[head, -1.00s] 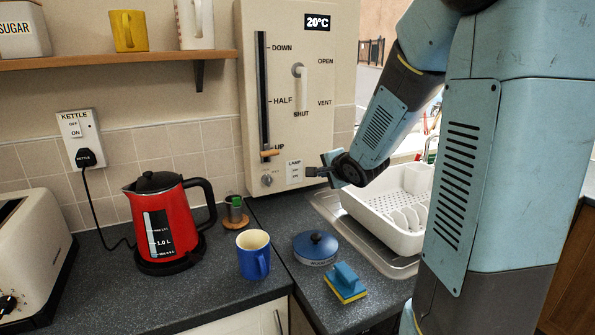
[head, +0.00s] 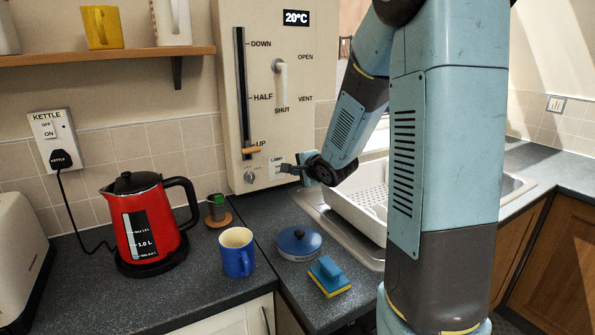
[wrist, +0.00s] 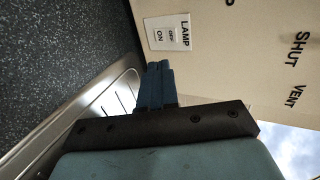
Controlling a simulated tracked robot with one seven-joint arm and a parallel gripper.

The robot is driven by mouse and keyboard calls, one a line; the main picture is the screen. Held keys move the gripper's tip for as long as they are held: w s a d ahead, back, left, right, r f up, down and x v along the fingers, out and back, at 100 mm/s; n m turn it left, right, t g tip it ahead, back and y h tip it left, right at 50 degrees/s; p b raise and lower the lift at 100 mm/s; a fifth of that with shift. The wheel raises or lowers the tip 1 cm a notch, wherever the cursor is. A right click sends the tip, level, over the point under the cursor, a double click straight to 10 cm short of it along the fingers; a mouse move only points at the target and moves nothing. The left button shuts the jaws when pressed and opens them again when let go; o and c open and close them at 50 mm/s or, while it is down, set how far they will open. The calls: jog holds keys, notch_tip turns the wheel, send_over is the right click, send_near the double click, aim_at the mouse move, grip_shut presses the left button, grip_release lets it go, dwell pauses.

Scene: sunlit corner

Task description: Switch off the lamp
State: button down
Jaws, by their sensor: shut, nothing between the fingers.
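The lamp switch (head: 277,169) is a small white plate low on the cream wall panel. It also shows in the wrist view (wrist: 168,33), marked LAMP, with OFF and ON on its rocker. I cannot tell which side is pressed in. My gripper (head: 290,169) is at the right side of the switch and partly covers it in the head view. In the wrist view the blue fingers (wrist: 157,65) are together and empty, with their tips just below the plate. I cannot tell whether they touch it. The lamp itself is not identifiable in view.
The panel (head: 270,125) also carries a slider (head: 251,151), a vent handle (head: 281,80) and a knob (head: 249,177).

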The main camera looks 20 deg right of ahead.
send_near(279, 166)
notch_tip(279, 166, down, 3)
jog(key=w, duration=0.3)
jog(key=w+a, duration=0.1)
jog(key=shift+w, duration=0.35)
jog(key=shift+w+a+r, duration=0.1)
jog(key=shift+w+r, duration=0.05)
jog(key=shift+w, duration=0.35)
